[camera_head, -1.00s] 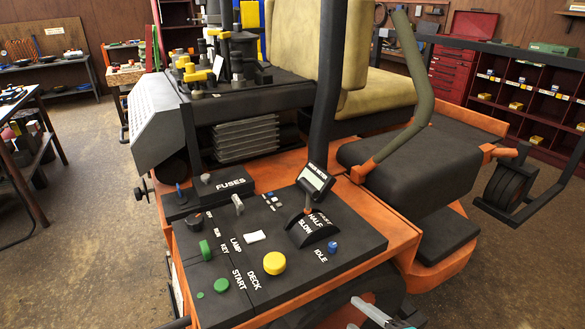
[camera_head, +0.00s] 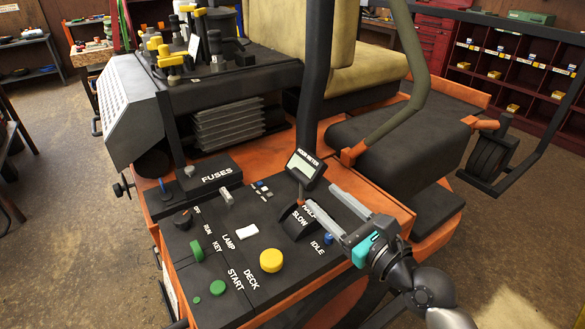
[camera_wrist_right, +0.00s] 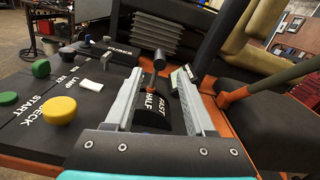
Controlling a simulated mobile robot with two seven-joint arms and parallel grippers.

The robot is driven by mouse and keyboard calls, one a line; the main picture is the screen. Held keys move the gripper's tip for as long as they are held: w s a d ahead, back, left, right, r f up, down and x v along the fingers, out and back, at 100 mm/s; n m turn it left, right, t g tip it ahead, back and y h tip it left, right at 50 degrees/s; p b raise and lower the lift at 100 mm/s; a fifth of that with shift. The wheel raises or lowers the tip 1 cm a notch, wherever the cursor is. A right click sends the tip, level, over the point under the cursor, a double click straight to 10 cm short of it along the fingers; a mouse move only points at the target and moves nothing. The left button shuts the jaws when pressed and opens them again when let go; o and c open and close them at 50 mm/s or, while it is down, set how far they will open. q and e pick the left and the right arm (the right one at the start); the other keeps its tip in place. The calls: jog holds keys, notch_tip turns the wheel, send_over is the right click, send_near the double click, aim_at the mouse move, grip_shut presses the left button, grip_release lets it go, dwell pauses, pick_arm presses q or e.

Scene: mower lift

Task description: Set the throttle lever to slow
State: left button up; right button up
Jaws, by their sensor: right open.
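The throttle lever (camera_wrist_right: 159,58) has a dark knob on a reddish stem. It rises from the far part of a black curved quadrant marked FAST, HALF and SLOW (camera_wrist_right: 151,118). In the head view the quadrant (camera_head: 297,224) shows its SLOW face, and the lever is partly hidden under the hour meter. My right gripper (camera_head: 322,196) is open, its two long grey fingers reaching in from the lower right. In the right wrist view the fingers (camera_wrist_right: 160,75) lie on either side of the quadrant and lever, with the lever between them in the picture; contact cannot be told. My left gripper is not in view.
The hour meter (camera_head: 306,168) stands close behind the lever. A blue IDLE knob (camera_head: 328,238) is beside the quadrant. A yellow DECK button (camera_head: 271,260), white LAMP switch (camera_head: 247,231) and green key knob (camera_head: 198,248) share the panel. A dark upright post (camera_head: 314,90) rises behind.

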aim_at(293, 171)
jog(key=x, duration=1.1)
jog(key=shift+w+a, duration=0.25)
jog(key=shift+w, duration=0.05)
grip_shut()
dwell(1.0)
